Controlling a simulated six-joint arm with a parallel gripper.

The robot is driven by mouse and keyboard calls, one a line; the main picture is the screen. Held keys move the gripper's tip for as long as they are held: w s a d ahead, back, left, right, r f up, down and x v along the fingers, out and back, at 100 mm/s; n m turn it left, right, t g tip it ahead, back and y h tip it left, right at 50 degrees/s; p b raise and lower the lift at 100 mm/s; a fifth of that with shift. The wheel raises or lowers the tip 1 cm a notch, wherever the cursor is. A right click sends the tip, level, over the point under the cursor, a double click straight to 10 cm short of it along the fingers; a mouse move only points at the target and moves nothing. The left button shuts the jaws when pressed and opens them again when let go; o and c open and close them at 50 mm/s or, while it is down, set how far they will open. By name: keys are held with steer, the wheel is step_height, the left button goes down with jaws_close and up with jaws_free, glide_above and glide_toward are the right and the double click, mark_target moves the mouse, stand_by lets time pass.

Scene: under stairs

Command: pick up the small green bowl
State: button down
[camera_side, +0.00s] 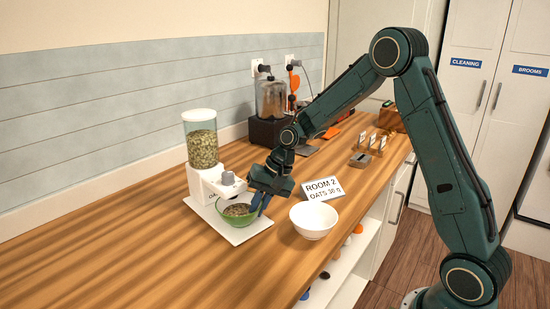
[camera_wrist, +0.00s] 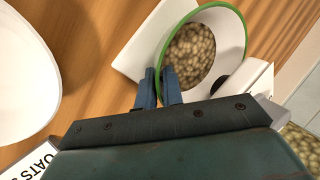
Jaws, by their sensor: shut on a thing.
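The small green bowl (camera_side: 225,217) stands under the dispenser's spout, on the white base plate, with oats or pellets inside. In the wrist view the green bowl (camera_wrist: 243,28) shows its green rim, white inner wall and brownish contents. My gripper (camera_side: 262,206) reaches down at the bowl's right side. In the wrist view my gripper's two blue fingers (camera_wrist: 159,84) are close together at the rim, pinching the bowl's wall between them. The bowl looks upright and at plate height; I cannot tell whether it touches the plate.
The dispenser (camera_side: 201,150) with its clear hopper stands behind the bowl. A white bowl (camera_side: 313,222) stands close by to the right, near the counter's front edge. A blender (camera_side: 270,103) is farther back. The counter's left part is clear.

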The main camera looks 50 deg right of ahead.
steer(key=shift+r, duration=0.15)
steer(key=shift+a, duration=8.9)
steer(key=shift+a, duration=0.1)
steer(key=shift+r, duration=0.15)
steer(key=shift+s+r+n, duration=0.15)
steer(key=shift+r+n, duration=0.15)
steer(key=shift+r, duration=0.4)
steer(key=s+d+r+n+g, duration=0.2)
steer(key=s+d+r+n, duration=0.3)
steer(key=r, duration=0.3)
steer(key=s+d+r+n+g, duration=0.3)
steer(key=s+d+r+n, duration=0.3)
steer(key=d+r, duration=0.2)
steer(key=shift+d+r+n+y, duration=0.3)
steer(key=shift+n+y, duration=0.1)
